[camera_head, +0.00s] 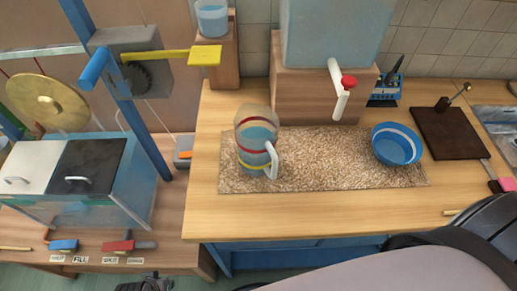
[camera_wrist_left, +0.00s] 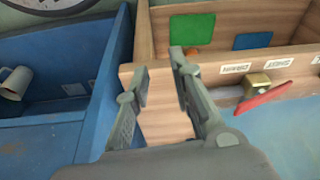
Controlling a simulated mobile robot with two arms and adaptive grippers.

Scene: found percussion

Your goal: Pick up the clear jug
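The clear jug (camera_head: 257,135) stands on a speckled mat (camera_head: 330,175) on the wooden worktop in the head view. It has a red band, a yellow band and a pale handle on its right side. Bluish content shows through its wall. Nothing is touching it except the mat. My left gripper (camera_wrist_left: 160,68) shows in the left wrist view with its fingers apart and nothing between them. It points toward wooden and blue compartments, away from the clear jug. My right gripper is not in view; part of my right arm covers the bottom right of the head view.
A blue bowl (camera_head: 397,145) sits on the mat's right part. Behind, a white spout with a red knob (camera_head: 349,82) comes from a large tank (camera_head: 330,30). A dark board (camera_head: 447,132) lies at right.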

